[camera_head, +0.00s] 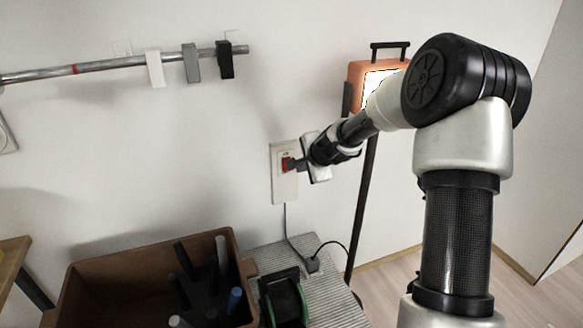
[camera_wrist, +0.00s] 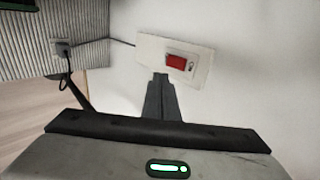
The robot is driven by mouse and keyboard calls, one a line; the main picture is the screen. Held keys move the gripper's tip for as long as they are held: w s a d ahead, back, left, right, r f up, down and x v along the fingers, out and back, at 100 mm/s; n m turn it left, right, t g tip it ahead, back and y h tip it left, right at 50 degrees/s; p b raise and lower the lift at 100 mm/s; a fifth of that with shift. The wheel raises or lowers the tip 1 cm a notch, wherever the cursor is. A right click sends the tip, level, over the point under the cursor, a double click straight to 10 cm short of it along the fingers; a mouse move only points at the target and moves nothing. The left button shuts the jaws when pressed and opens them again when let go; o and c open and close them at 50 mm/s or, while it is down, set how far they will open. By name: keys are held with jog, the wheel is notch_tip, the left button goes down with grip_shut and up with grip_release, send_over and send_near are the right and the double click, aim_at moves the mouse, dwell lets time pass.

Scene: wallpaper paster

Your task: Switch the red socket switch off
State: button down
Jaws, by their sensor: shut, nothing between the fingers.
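The red socket switch (camera_head: 286,164) sits in a pale wall plate (camera_head: 284,190) on the white wall, in the middle of the head view. In the wrist view the red switch (camera_wrist: 176,62) shows on the pale plate (camera_wrist: 147,48), just beyond my fingertips. My gripper (camera_head: 297,164) is shut and empty, its tips right beside the switch at its right side. In the wrist view the shut fingers (camera_wrist: 161,78) point at the plate's lower edge, near the switch. I cannot tell whether they touch the plate or the switch.
A cable runs from the plate down to a black plug (camera_head: 312,264) on a ribbed grey surface (camera_head: 335,292). A brown crate (camera_head: 90,280) with tools stands lower left. An orange work lamp (camera_head: 357,72) on a black stand is behind my arm. A metal rail (camera_head: 115,65) is upper left.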

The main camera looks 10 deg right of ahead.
jog(key=w+r+x, duration=0.1)
jog(key=x, duration=0.9)
jog(key=shift+w+a+p, duration=0.2)
jog(key=shift+w+p, duration=0.1)
jog(key=shift+w, duration=0.3)
jog(key=shift+w, duration=0.15)
jog(key=shift+r, duration=0.1)
jog(key=shift+r+p, duration=0.5)
jog(key=shift+r, duration=0.3)
